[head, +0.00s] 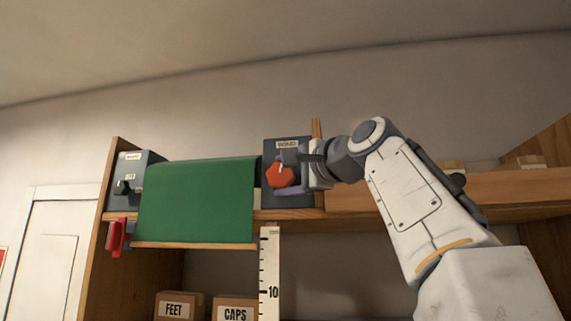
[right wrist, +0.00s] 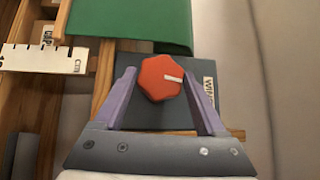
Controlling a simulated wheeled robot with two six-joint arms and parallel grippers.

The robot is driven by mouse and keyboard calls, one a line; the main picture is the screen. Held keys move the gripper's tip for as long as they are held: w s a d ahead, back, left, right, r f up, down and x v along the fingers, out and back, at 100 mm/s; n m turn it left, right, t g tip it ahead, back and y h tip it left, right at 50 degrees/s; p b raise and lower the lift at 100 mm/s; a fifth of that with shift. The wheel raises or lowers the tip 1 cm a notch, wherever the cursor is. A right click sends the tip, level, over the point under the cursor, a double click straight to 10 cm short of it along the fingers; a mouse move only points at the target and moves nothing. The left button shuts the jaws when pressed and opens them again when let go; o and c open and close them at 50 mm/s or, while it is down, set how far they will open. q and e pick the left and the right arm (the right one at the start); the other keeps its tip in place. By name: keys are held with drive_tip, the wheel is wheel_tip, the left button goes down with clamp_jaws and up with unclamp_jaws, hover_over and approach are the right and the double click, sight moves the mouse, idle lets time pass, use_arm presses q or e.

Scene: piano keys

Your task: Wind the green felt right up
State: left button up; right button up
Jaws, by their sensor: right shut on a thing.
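The green felt (head: 197,202) hangs as a broad sheet between two dark boxes on the shelf, its lower edge near a wooden strip. Part of it shows at the top of the right wrist view (right wrist: 130,20). The right-hand box (head: 272,150) bears a label that reads WIND and a red faceted knob (head: 280,175) with a white mark. My right gripper (right wrist: 160,76) is shut on the red knob (right wrist: 158,84), one purple finger on each side. In the right wrist view the white mark points right. My left gripper is not in view.
The left box (head: 135,173) has a black lever and a small label. A red piece (head: 116,237) hangs below it. A white ruler (head: 269,275) stands upright below the WIND box. Cartons marked FEET (head: 178,307) and CAPS (head: 235,307) sit on the lower shelf.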

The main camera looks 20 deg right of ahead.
drive_tip(key=shift+n+g, duration=0.3)
idle(0.4)
drive_tip(key=o, duration=1.3)
drive_tip(key=shift+s, duration=0.1)
drive_tip(key=shift+s+d, duration=0.1)
drive_tip(key=shift+s, duration=0.15)
drive_tip(key=shift+s+d+f+b, duration=0.1)
drive_tip(key=shift+s+d+b, duration=0.25)
drive_tip(key=shift+s, duration=1.25)
drive_tip(key=shift+s+d+b, duration=0.2)
drive_tip(key=shift+s+b, duration=0.25)
drive_tip(key=shift+s, duration=1.2)
drive_tip(key=shift+s+d+f+b, duration=0.1)
drive_tip(key=shift+s+d+b, duration=0.25)
drive_tip(key=shift+s, duration=1.25)
